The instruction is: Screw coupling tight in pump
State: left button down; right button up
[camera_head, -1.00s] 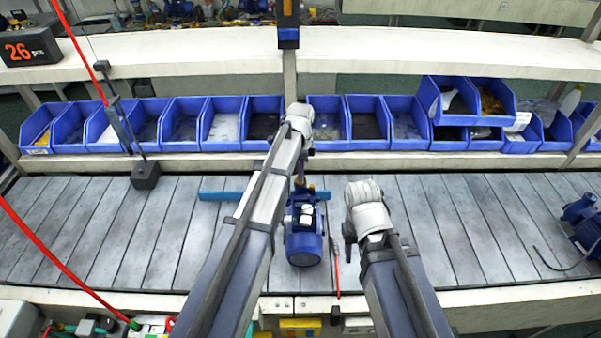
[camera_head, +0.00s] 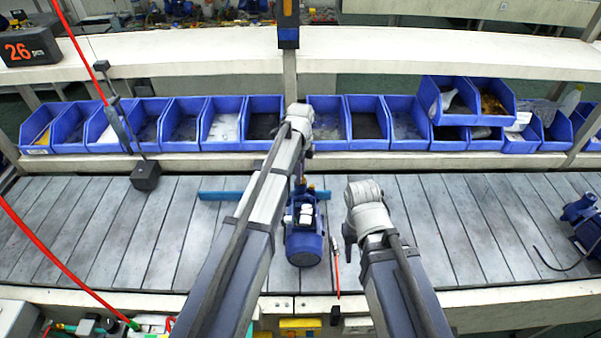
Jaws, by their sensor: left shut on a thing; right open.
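A blue pump (camera_head: 304,243) stands on the slatted conveyor in the middle, with a pale box on its top. My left gripper (camera_head: 303,178) reaches over the far end of the pump, pointing down; its fingers are mostly hidden behind my arm. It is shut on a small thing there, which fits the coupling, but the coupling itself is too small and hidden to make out. My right gripper (camera_head: 348,238) is to the right of the pump, apart from it, and is open and empty.
A flat blue bar (camera_head: 222,196) lies left of the pump. A hanging tool with a black block (camera_head: 145,176) is at left. A red-ended tool (camera_head: 336,268) is right of the pump. Another blue pump (camera_head: 582,222) with a cable is far right. Blue bins (camera_head: 225,128) line the back.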

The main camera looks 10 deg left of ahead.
pick_arm(q)
jog(key=m, duration=0.3)
dwell(0.4)
jog(key=c, duration=0.8)
grip_release()
jog(key=shift+o, duration=0.2)
jog(key=shift+n, duration=1.5)
